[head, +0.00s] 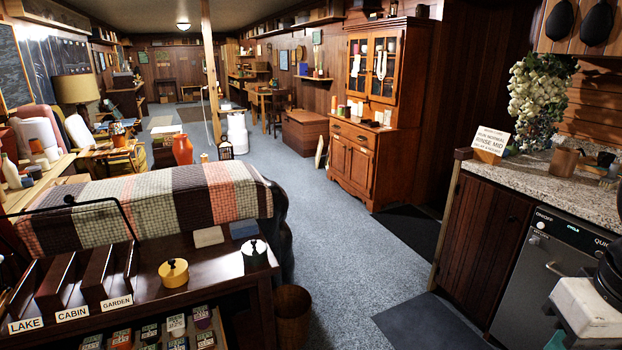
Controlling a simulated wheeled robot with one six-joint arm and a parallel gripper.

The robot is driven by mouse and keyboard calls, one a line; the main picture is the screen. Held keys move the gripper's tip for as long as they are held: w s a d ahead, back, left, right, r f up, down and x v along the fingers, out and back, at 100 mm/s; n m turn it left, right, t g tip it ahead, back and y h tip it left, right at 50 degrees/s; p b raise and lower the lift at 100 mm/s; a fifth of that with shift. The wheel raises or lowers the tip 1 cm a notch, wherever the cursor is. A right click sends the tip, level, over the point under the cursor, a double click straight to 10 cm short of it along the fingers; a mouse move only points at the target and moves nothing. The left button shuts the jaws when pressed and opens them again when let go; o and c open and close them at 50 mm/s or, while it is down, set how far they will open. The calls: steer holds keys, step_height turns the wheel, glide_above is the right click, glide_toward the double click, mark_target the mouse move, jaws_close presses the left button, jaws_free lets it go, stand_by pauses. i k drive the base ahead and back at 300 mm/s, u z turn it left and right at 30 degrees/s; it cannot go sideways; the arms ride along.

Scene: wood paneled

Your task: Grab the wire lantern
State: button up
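A small dark-framed lantern (225,148), which looks like the wire lantern, stands upright on the blue-grey carpet in the middle distance. It is beyond the quilt-covered couch, near the foot of the pale wooden post. It is too small here to make out its wires or handle. My gripper's fingers do not show in the head view. White and black parts at the lower right edge look like parts of my arm, but I cannot be sure.
A quilt-draped couch (150,205) and a dark shelf unit (190,300) fill the left foreground, with a wastebasket (292,312) beside them. A counter (535,180) and dishwasher (545,270) stand right. A wooden hutch (352,165) stands behind. Open carpet (345,240) runs between.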

mark_target(224, 144)
steer(key=i, duration=6.35)
steer(key=u, duration=2)
steer(key=i, duration=0.5)
steer(key=k, duration=0.6)
steer(key=z, duration=0.75)
steer(key=i, duration=1.2)
steer(key=z, duration=0.4)
